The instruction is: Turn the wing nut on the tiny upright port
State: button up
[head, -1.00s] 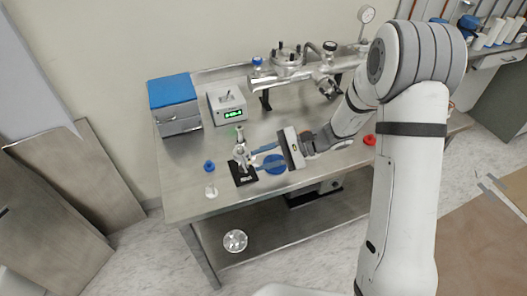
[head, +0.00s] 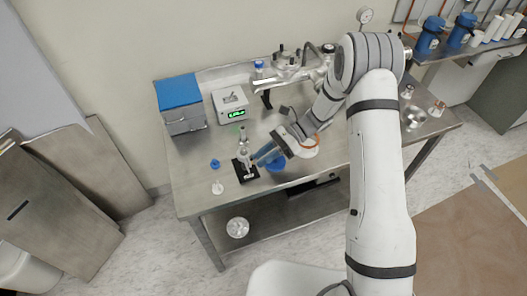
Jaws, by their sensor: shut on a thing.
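The tiny upright port (head: 242,158) is a small metal fitting standing on a black base plate (head: 247,177) near the left front of the steel bench. The fingers are closed together at the port's clamp. The wing nut is too small and too covered by the fingertips to make out clearly.
A round blue piece (head: 275,161) lies under my gripper. A small blue cap (head: 215,163) and a pale small part (head: 217,187) lie left of the port. A grey box with a green display (head: 231,105) and a blue-topped box (head: 180,103) stand behind. The front bench edge is close.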

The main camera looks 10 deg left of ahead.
jog(key=m+g, duration=0.1)
jog(key=m+g+p, duration=0.1)
jog(key=m, duration=0.1)
jog(key=shift+w+a+f+h, duration=0.1)
jog(key=shift+w+f+h, duration=0.05)
jog(key=shift+h, duration=0.15)
jog(key=shift+f+m+g, duration=0.1)
jog(key=shift+m+g, duration=0.6)
jog(key=shift+m, duration=0.6)
jog(key=shift+w, duration=0.1)
jog(key=o, duration=1)
notch_tip(320, 180, up, 10)
jog(key=shift+b, duration=0.65)
jog(key=shift+c, duration=0.2)
